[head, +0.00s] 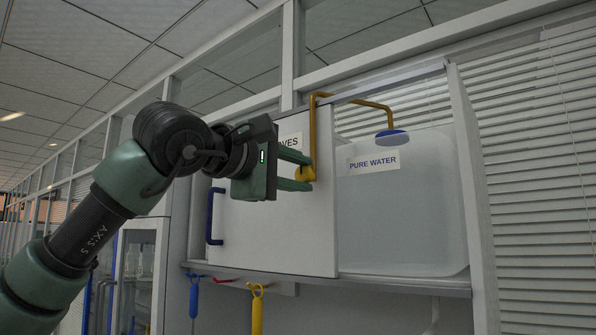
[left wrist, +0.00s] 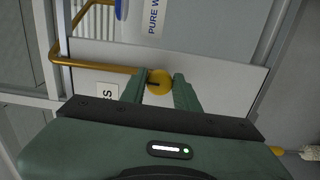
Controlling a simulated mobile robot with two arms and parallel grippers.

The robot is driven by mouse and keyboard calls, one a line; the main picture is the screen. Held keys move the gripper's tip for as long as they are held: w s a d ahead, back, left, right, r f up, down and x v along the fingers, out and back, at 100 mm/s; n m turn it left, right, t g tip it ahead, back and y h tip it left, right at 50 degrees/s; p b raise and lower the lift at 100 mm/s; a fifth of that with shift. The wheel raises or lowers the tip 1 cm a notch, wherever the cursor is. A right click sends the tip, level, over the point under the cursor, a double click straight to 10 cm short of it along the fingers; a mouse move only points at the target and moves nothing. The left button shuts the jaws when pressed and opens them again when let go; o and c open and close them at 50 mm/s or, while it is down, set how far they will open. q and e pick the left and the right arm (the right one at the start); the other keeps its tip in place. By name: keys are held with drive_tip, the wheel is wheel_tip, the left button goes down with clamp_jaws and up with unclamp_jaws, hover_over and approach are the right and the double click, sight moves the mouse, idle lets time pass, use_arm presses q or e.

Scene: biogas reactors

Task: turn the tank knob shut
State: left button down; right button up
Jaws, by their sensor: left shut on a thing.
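The yellow tank knob (head: 304,174) sits at the lower end of a yellow pipe (head: 313,130), in front of the white cabinet panel. The pipe runs over to the translucent tank (head: 400,215) labelled "PURE WATER". My left gripper (head: 309,172) reaches in from the left and is shut on the knob, one green finger above it and one below. In the left wrist view the round knob (left wrist: 160,82) lies between the two fingertips (left wrist: 159,88), with a dark mark on its face. My right gripper is not in view.
The cabinet panel (head: 270,235) has a blue handle (head: 213,216) at its left. A blue tool (head: 194,298) and a yellow tool (head: 257,305) hang below the cabinet. A white frame post (head: 472,200) stands right of the tank.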

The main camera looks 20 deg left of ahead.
use_arm(q)
drive_tip(key=shift+a+r, duration=0.1)
drive_tip(key=c, duration=1.1)
unclamp_jaws()
drive_tip(key=shift+w, duration=0.2)
drive_tip(key=b+v, duration=0.3)
drive_tip(key=v, duration=0.4)
drive_tip(key=shift+s+b, duration=0.35)
drive_tip(key=shift+s, duration=0.05)
drive_tip(key=shift+w, duration=0.1)
drive_tip(key=shift+a, duration=0.1)
